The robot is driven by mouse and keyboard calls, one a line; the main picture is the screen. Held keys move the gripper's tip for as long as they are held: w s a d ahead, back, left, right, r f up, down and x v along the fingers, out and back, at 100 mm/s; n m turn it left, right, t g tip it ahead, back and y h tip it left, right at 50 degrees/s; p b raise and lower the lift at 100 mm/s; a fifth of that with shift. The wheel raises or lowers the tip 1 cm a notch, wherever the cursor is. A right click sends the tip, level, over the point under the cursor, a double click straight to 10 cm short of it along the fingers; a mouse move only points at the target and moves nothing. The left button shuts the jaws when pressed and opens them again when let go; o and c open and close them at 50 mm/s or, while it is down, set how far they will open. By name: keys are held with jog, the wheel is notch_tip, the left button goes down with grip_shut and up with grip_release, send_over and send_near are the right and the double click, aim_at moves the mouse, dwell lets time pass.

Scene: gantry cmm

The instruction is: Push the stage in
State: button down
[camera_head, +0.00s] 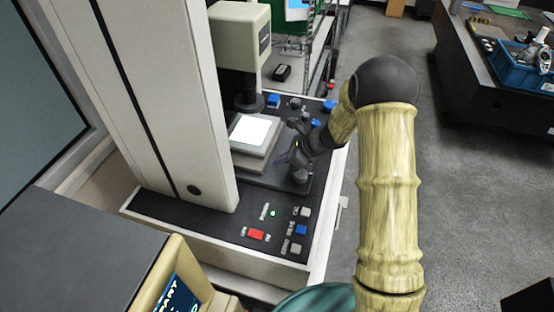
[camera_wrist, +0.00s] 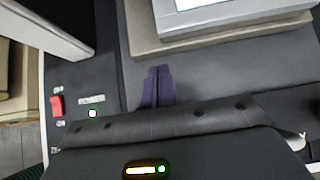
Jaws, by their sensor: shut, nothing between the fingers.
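The stage is a flat beige plate (camera_head: 257,154) with a bright white top, under the machine's overhead head. In the wrist view its beige edge (camera_wrist: 225,35) runs across the top of the picture, with a lighter raised part above it. My gripper (camera_head: 283,158) is low at the stage's front right side. In the wrist view its two purple fingers (camera_wrist: 157,72) are pressed together with nothing between them. Their tips point at the stage's near edge over the dark bed, with a small apparent gap. Whether they touch it cannot be told.
The machine's white column (camera_head: 185,100) stands left of the stage. The beige head (camera_head: 240,35) with a dark lens hangs behind it. A red switch (camera_head: 256,234), green light and several buttons sit on the front panel. Blue and dark knobs stand behind my gripper. Open floor lies right.

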jog(key=p+v, duration=0.3)
jog(key=v, duration=0.4)
jog(key=shift+s+a, duration=0.15)
jog(key=shift+s+d+r, duration=0.1)
jog(key=shift+d+r, duration=0.1)
jog(key=shift+d, duration=0.15)
jog(key=s+d+r+n+h, duration=0.3)
jog(key=s+n, duration=0.4)
jog(key=s+d+r+n+h, duration=0.2)
jog(key=s+d+r+n, duration=0.1)
jog(key=s+n, duration=0.4)
jog(key=s+d+r+n+h, duration=0.3)
jog(key=s+d+n, duration=0.1)
jog(key=s+n, duration=0.3)
jog(key=shift+s+d+r+h, duration=0.3)
jog(key=shift+s+d+r, duration=0.05)
jog(key=shift+s, duration=0.4)
